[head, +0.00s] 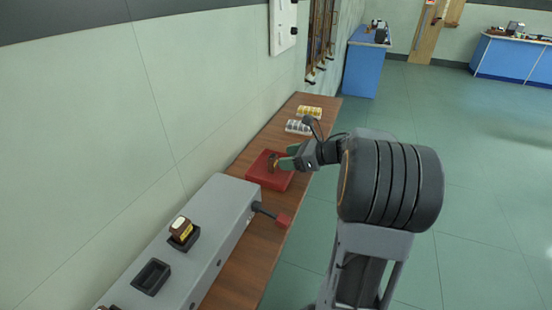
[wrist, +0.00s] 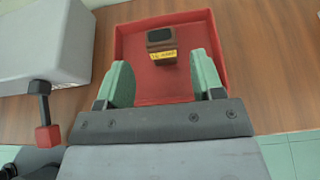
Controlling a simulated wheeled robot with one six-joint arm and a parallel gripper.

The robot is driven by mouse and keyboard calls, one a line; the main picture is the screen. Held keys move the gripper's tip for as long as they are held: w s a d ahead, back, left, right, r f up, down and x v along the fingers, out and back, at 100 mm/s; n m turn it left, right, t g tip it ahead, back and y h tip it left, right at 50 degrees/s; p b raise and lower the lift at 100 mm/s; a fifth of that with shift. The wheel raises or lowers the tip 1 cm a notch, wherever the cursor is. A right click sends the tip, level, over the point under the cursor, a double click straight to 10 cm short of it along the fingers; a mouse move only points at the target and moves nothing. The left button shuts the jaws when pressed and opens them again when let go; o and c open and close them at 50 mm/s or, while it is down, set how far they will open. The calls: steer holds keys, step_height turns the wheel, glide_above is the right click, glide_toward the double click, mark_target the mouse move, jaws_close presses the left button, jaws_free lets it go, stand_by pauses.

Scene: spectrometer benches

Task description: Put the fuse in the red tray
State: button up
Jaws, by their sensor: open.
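The red tray (head: 264,178) stands on the wooden bench beyond the grey box; it also fills the upper middle of the wrist view (wrist: 207,29). A brown fuse with a yellow label lies inside the tray (wrist: 161,42), toward its far side in the wrist view. My gripper (wrist: 160,80) is open, with its two green fingers apart over the near part of the tray. The fuse is beyond the fingertips and between their lines, not held. In the head view my gripper (head: 287,158) is at the tray from the right, and the fuse is partly visible.
A grey box (head: 213,215) with a red-ended lever (head: 283,220) stands nearer on the bench. Another brown-and-yellow fuse (head: 182,230) sits in a black holder on it, beside an empty black holder (head: 151,277). Yellow (head: 309,112) and pale (head: 298,127) racks lie past the tray.

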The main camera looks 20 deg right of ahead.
steer(key=v, duration=0.6)
steer(key=shift+r, duration=0.2)
stand_by(0.4)
